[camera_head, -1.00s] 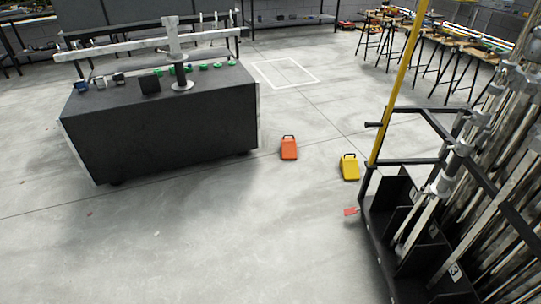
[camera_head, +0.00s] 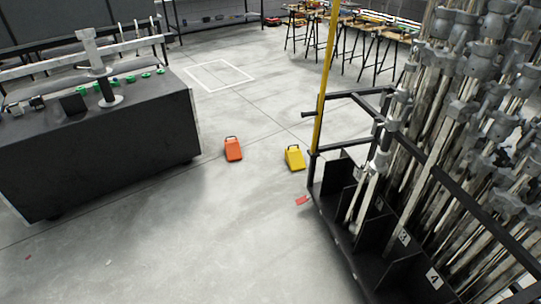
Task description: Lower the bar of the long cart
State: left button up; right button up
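The long cart (camera_head: 338,232) stands at the right in the head view. It has a black frame and base with numbered compartments, packed with grey metal stands (camera_head: 450,110). A yellow bar (camera_head: 325,85) rises nearly upright at the cart's far left corner, and its top runs out of the picture. A short black handle (camera_head: 309,114) sticks out to the left beside the bar. A red tag (camera_head: 302,200) shows by the cart's base. Neither of my grippers is in view.
A black box-shaped cart (camera_head: 100,150) with a metal stand and green items on top is at the left. An orange case (camera_head: 233,150) and a yellow case (camera_head: 295,158) sit on the floor between the carts. The floor in front is clear. Sawhorse tables (camera_head: 350,28) stand behind.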

aim_at(336, 5)
jog(key=i+u, duration=0.15)
jog(key=i, duration=1.55)
jog(key=i+j+z, duration=0.1)
jog(key=i+z, duration=0.25)
jog(key=i, duration=0.15)
jog(key=i+j+z, duration=0.35)
jog(key=i, duration=0.15)
jog(key=i+j+z, duration=0.15)
jog(key=z, duration=0.25)
jog(key=i+j+z, duration=0.2)
jog(key=z, duration=0.25)
jog(key=i+j+z, duration=0.2)
jog(key=z, duration=0.2)
jog(key=i+j+z, duration=0.1)
jog(key=j+z, duration=0.35)
jog(key=i+j+z, duration=0.1)
jog(key=j+z, duration=0.3)
jog(key=k+j+z, duration=0.25)
jog(key=k+j, duration=0.7)
jog(key=j, duration=0.25)
jog(key=i+l, duration=0.55)
jog(key=l, duration=0.15)
